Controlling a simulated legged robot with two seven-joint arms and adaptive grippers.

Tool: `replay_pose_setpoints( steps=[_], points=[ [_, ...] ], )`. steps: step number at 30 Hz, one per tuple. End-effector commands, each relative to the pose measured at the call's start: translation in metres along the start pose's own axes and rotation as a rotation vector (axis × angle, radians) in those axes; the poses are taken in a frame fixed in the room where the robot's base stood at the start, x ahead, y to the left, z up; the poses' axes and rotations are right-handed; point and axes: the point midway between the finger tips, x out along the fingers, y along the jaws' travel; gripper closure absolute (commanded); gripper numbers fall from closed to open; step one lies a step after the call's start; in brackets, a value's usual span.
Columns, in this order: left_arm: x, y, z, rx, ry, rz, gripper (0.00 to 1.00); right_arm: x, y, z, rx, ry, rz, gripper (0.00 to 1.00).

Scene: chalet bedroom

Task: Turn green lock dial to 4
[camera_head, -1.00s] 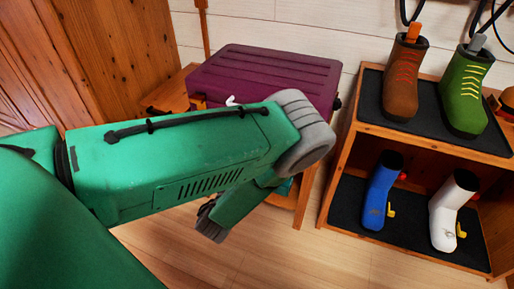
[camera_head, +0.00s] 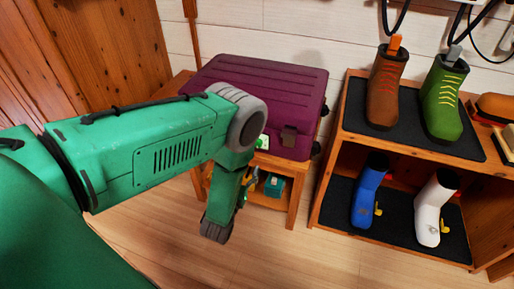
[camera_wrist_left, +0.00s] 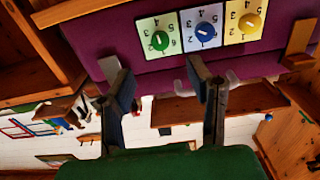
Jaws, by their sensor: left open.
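The purple case (camera_head: 258,85) stands on a small wooden table. Its lock panel shows in the left wrist view, where the case (camera_wrist_left: 90,35) appears upside down. The green dial (camera_wrist_left: 159,41) is on a pale green plate, beside a blue dial (camera_wrist_left: 204,31) and a yellow dial (camera_wrist_left: 250,22). Numbers ring each dial; I cannot read the green dial's setting with certainty. My left gripper (camera_wrist_left: 155,66) is open and empty, its two fingers apart below the green and blue dials, not visibly touching them. My right gripper is not in view.
A wooden shelf (camera_head: 328,190) at the right holds a brown boot (camera_head: 384,88), a green boot (camera_head: 443,100), a blue boot (camera_head: 369,192) and a white boot (camera_head: 434,212). A teal object (camera_head: 274,186) sits on the table's lower shelf. The floor in front is clear.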

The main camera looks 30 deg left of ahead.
Motion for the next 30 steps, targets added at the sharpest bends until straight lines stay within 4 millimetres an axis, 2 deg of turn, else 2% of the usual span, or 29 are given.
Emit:
replay_pose_setpoints(
  steps=[1, 6, 12, 18, 28, 30],
  points=[
    [0.013, 0.000, 0.001, 0.000, 0.006, 0.000, 0.54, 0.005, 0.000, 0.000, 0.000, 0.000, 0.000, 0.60],
    [0.050, 0.000, 0.001, 0.001, 0.006, 0.001, 0.54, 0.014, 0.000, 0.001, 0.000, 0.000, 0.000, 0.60],
    [0.085, 0.001, 0.001, 0.001, 0.004, 0.001, 0.54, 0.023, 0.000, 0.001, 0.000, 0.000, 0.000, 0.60],
    [0.102, 0.000, 0.000, 0.002, 0.001, 0.000, 0.54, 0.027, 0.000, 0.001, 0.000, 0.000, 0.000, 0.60],
    [0.105, 0.000, -0.001, 0.003, 0.001, 0.000, 0.54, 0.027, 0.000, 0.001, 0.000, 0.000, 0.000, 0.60],
    [0.105, 0.000, -0.001, 0.003, 0.001, 0.000, 0.79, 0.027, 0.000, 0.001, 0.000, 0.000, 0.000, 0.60]
  ],
)
